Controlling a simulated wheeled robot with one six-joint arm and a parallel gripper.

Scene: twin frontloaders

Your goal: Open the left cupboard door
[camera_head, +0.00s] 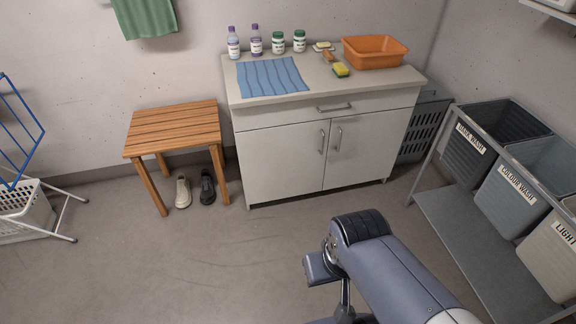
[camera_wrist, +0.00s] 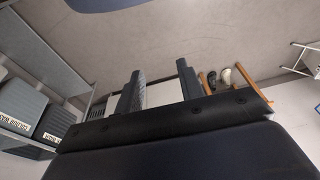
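The white cupboard (camera_head: 332,112) stands against the back wall. Its left door (camera_head: 275,165) is shut and has a vertical metal handle (camera_head: 322,142) near its right edge. The right door (camera_head: 365,150) is shut too, with its own handle (camera_head: 338,139) close beside. My arm reaches in from the lower right of the head view, in front of the cupboard and apart from it. In the wrist view my gripper (camera_wrist: 158,76) has two dark fingers spread apart with nothing held. A pale surface, perhaps the cupboard, shows between them. The left handle is not discernible there.
A wooden stool (camera_head: 172,130) with shoes (camera_head: 207,188) beneath stands left of the cupboard. A metal rack (camera_head: 470,232) with laundry bins (camera_head: 512,195) stands on the right. Bottles, a blue cloth (camera_head: 272,77) and an orange basin (camera_head: 375,51) sit on top. The floor (camera_head: 225,250) before the doors is clear.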

